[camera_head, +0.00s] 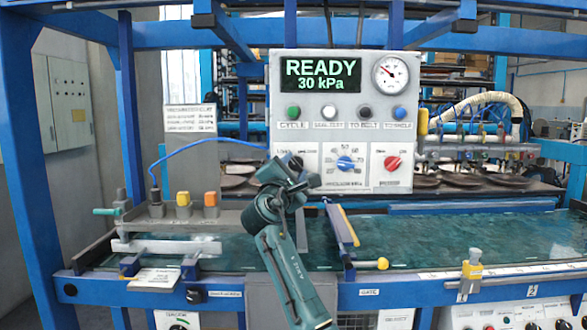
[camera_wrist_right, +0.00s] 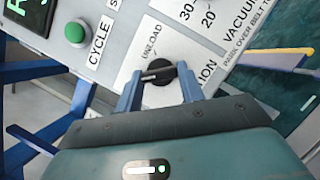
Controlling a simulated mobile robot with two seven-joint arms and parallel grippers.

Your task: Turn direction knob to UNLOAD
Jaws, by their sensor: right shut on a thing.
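The direction knob (camera_wrist_right: 160,90) is a dark round knob on the white control panel, with a light bar across it. In the right wrist view the word UNLOAD is printed beside it, and the end of another word, "ION", shows near it. My right gripper (camera_wrist_right: 159,83) has its two blue fingers on either side of the knob, shut on it. In the head view my right gripper (camera_head: 296,172) reaches up to the lower left of the panel and hides much of the knob. My left gripper is not in view.
The panel (camera_head: 335,122) carries a READY 30 kPa display (camera_head: 320,75), a gauge (camera_head: 391,72) and several buttons. A blue knob (camera_head: 346,163) and a red knob (camera_head: 392,163) sit to the right. A green-blue belt (camera_head: 440,240) lies below, with a yellow-edged gate (camera_head: 343,226).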

